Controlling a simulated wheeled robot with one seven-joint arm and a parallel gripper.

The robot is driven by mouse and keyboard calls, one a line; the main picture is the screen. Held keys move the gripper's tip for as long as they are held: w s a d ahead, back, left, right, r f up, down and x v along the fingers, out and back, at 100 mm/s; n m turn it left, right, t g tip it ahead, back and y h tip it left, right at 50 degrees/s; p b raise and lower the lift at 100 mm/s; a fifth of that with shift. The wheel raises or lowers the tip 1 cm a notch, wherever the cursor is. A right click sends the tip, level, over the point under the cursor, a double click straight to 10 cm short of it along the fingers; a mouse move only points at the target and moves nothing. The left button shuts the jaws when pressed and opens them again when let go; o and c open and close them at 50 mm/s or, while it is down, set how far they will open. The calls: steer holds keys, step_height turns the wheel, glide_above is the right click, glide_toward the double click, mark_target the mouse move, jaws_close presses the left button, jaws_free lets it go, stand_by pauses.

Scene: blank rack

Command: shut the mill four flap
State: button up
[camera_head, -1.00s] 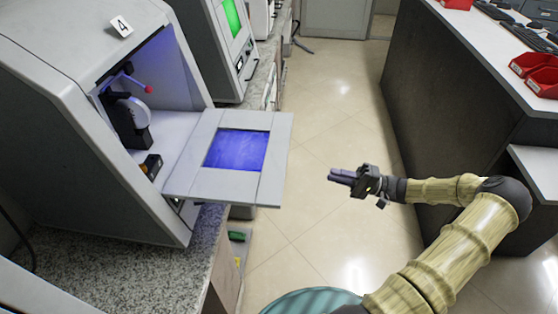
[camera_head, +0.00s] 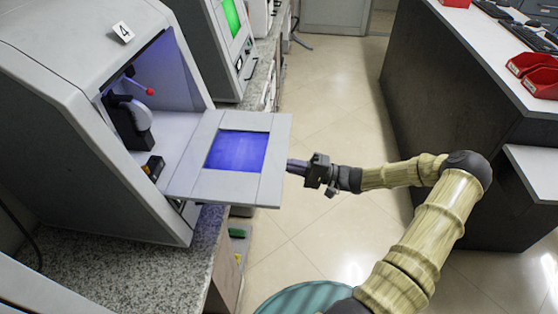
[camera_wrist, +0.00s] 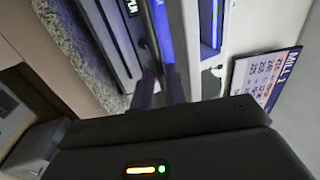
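Mill four (camera_head: 60,75), a grey cabinet with a "4" tag (camera_head: 123,32) on top, stands at the left of the head view. Its flap (camera_head: 272,165), a light grey panel with a blue window, is open and sticks out about level in front of the lit chamber. My gripper (camera_head: 292,165) is just beyond the flap's right edge, fingers pointing at it. I cannot tell whether they touch it. In the wrist view the two dark fingers (camera_wrist: 161,86) are close together with a narrow gap, and nothing clear is between them.
A second machine (camera_head: 210,45) with a green window stands behind mill four. Both are on a speckled counter (camera_head: 120,265). A dark desk (camera_head: 440,110) with red bins (camera_head: 530,75) is on the right. Tiled floor (camera_head: 335,110) lies clear between. A "MILL 1" card (camera_wrist: 262,78) shows in the wrist view.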

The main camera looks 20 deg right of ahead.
mark_target(279, 162)
steer(key=shift+x, duration=1.65)
jaws_close()
steer(key=shift+r+p, duration=0.1)
steer(key=shift+p, duration=0.2)
